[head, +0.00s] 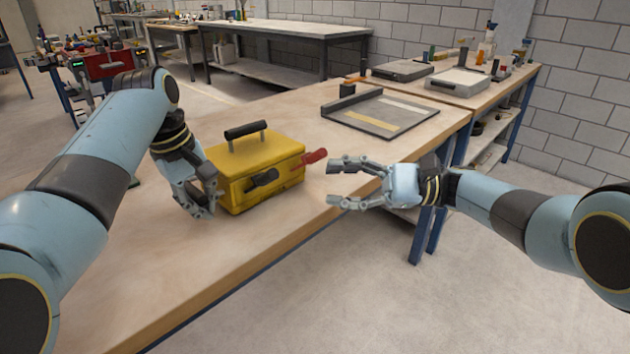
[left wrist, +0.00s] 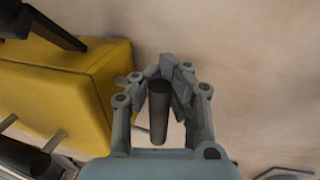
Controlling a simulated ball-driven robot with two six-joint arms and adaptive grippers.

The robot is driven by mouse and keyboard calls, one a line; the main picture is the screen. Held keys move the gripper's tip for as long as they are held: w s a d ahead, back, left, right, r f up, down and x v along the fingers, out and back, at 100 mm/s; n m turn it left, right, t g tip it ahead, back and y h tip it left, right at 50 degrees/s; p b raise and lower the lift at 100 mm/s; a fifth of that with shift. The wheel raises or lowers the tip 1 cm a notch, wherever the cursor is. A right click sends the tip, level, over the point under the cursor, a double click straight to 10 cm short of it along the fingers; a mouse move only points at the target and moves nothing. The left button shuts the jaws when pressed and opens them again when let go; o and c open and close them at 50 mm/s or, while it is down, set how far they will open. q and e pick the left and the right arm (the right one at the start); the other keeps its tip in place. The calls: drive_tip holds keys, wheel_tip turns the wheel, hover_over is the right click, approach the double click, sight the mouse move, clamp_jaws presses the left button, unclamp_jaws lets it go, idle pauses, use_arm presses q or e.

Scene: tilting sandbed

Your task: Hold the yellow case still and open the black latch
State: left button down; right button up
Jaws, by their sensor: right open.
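The yellow case (head: 225,165) stands on the wooden bench, with a black top handle (head: 246,129). The black latch (head: 262,179) is on its front face, angled up to the right; it also shows in the left wrist view (left wrist: 52,26). A red latch (head: 315,157) juts out at the right end. My left gripper (head: 205,208) is at the case's left end. In the left wrist view my left gripper (left wrist: 172,70) is closed around a dark bar (left wrist: 158,112) beside the case; its attachment is hidden. My right gripper (head: 338,182) is open and empty, right of the case, apart from it.
A grey flat tray (head: 350,117) lies behind the case on the right. The bench (head: 225,270) is bare in front of the case, and its front edge runs close by. A second bench (head: 500,85) with instruments stands beyond at the right.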

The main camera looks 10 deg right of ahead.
idle(0.4)
use_arm(q)
drive_tip(key=c, duration=1.4)
unclamp_jaws()
